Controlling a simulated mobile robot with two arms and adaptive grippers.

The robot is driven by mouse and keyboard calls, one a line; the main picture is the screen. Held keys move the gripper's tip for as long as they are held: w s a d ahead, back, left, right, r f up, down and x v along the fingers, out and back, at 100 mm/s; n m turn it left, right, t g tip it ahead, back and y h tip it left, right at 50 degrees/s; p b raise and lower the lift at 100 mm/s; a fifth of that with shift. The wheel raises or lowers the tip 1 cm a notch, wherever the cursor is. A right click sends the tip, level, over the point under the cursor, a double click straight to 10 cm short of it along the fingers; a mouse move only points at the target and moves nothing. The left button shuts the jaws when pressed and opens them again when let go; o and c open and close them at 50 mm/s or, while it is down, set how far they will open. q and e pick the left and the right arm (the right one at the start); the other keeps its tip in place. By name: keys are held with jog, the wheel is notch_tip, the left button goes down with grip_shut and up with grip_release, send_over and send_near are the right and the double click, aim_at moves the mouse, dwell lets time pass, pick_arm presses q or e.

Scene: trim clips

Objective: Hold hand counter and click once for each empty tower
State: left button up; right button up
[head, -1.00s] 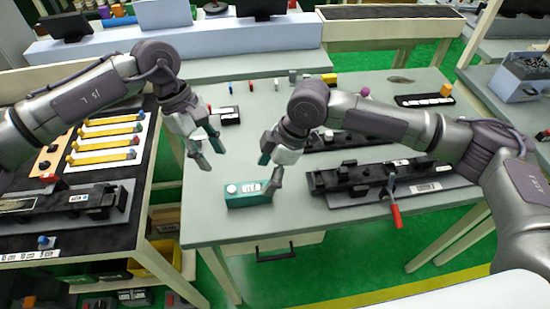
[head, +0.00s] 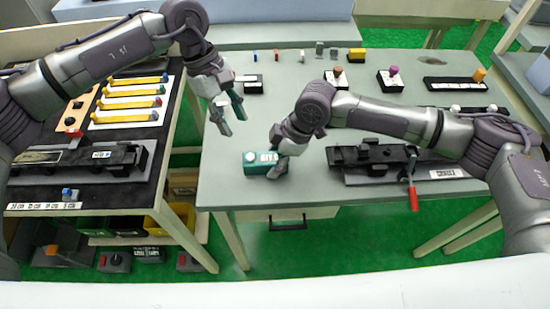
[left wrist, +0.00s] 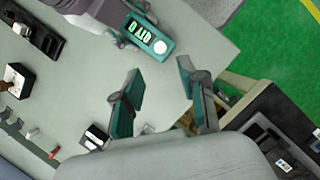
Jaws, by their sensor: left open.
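The hand counter (head: 258,164) is a small teal box with a round pale button and a display. It lies near the front left of the grey table. It also shows in the left wrist view (left wrist: 157,42), where its digits are too small to read surely. My right gripper (head: 279,163) is at the counter's right end, with a finger in front of it; its grip is partly hidden. My left gripper (head: 230,115) is open and empty above the table, behind and left of the counter. Small black bases with coloured tops, (head: 337,77) and (head: 391,78), stand farther back; I cannot tell whether they are the towers.
A black fixture (head: 375,157) with a red-handled lever (head: 413,198) lies right of the counter. A black strip (head: 455,84) is at the back right. The left table holds yellow strips (head: 130,103). Bare grey tabletop lies between the counter and the back row.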

pick_arm(q)
jog(key=shift+c, duration=0.4)
pick_arm(e)
jog(key=c, duration=0.7)
pick_arm(q)
grip_shut()
dwell(0.3)
